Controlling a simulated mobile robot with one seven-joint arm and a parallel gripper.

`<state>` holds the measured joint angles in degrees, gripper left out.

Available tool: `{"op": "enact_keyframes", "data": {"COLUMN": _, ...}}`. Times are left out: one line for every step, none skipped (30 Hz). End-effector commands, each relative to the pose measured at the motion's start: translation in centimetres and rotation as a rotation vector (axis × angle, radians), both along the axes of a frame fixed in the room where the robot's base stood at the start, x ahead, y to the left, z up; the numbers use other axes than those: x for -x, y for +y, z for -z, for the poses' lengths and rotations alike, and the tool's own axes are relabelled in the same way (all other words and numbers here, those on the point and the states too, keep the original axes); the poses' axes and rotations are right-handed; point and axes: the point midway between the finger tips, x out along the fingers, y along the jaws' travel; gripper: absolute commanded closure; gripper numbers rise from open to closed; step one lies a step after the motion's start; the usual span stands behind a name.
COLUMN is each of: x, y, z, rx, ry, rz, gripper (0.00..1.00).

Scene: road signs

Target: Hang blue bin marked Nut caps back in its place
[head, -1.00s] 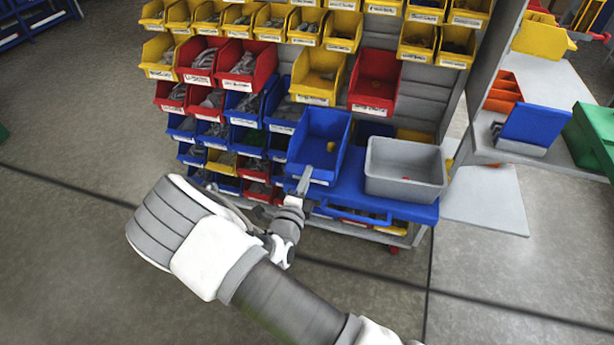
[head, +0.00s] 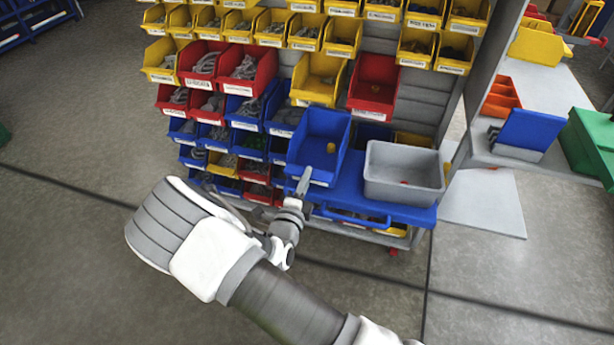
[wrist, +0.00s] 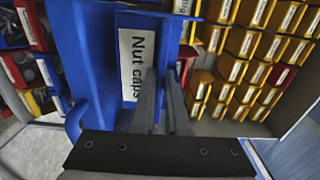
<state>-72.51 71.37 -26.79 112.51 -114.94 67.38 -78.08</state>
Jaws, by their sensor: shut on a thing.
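The blue bin marked Nut caps (head: 322,138) is in front of the rack in the head view, just above the blue cart top. A small yellow thing lies inside it. In the wrist view its white label (wrist: 133,62) reads "Nut caps" and fills the middle. My gripper (head: 304,182) is shut on the front wall of the bin, and its fingers (wrist: 163,100) cover part of the label side. The bin hides the rack right behind it, so I cannot tell whether its back touches the rack.
A grey tub (head: 403,172) stands on the blue cart top (head: 350,192) just right of the bin. A red bin (head: 373,84) and a yellow bin (head: 318,78) hang above. Filled blue bins hang to the left. A bare grey rack panel (head: 418,95) shows at the right.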

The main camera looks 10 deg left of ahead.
Motion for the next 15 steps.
{"op": "enact_keyframes", "data": {"x": 0.5, "y": 0.1, "z": -0.2, "rx": 0.001, "ry": 0.000, "rz": -0.001, "gripper": 1.00}}
{"op": "enact_keyframes", "data": {"x": 0.8, "y": 0.1, "z": -0.2, "rx": 0.001, "ry": 0.000, "rz": -0.001, "gripper": 1.00}}
{"op": "enact_keyframes", "data": {"x": 1.2, "y": 0.1, "z": -0.2, "rx": 0.001, "ry": 0.000, "rz": -0.001, "gripper": 1.00}}
{"op": "enact_keyframes", "data": {"x": 1.5, "y": 0.2, "z": -0.2, "rx": 0.001, "ry": 0.001, "rz": -0.002, "gripper": 1.00}}
{"op": "enact_keyframes", "data": {"x": 1.8, "y": 0.2, "z": -0.2, "rx": 0.001, "ry": 0.000, "rz": -0.002, "gripper": 1.00}}
{"op": "enact_keyframes", "data": {"x": 2.2, "y": 0.2, "z": -0.2, "rx": 0.000, "ry": 0.000, "rz": -0.002, "gripper": 1.00}}
{"op": "enact_keyframes", "data": {"x": 2.5, "y": 0.2, "z": -0.2, "rx": 0.001, "ry": -0.001, "rz": -0.002, "gripper": 1.00}}
{"op": "enact_keyframes", "data": {"x": 2.8, "y": 0.2, "z": -0.3, "rx": 0.001, "ry": -0.001, "rz": -0.002, "gripper": 1.00}}
{"op": "enact_keyframes", "data": {"x": 3.2, "y": 0.3, "z": -0.2, "rx": 0.001, "ry": 0.000, "rz": -0.002, "gripper": 1.00}}
{"op": "enact_keyframes", "data": {"x": 3.5, "y": 0.3, "z": -0.2, "rx": 0.001, "ry": 0.000, "rz": -0.002, "gripper": 1.00}}
{"op": "enact_keyframes", "data": {"x": 3.8, "y": 0.3, "z": -0.2, "rx": 0.000, "ry": 0.000, "rz": -0.001, "gripper": 1.00}}
{"op": "enact_keyframes", "data": {"x": 4.2, "y": 0.4, "z": -0.2, "rx": 0.000, "ry": 0.000, "rz": -0.002, "gripper": 1.00}}
{"op": "enact_keyframes", "data": {"x": 4.5, "y": 0.4, "z": -0.2, "rx": 0.000, "ry": 0.000, "rz": -0.002, "gripper": 1.00}}
{"op": "enact_keyframes", "data": {"x": 4.8, "y": 0.5, "z": -0.2, "rx": 0.000, "ry": -0.001, "rz": -0.003, "gripper": 1.00}}
{"op": "enact_keyframes", "data": {"x": 5.2, "y": 0.5, "z": -0.2, "rx": 0.000, "ry": -0.001, "rz": -0.002, "gripper": 1.00}}
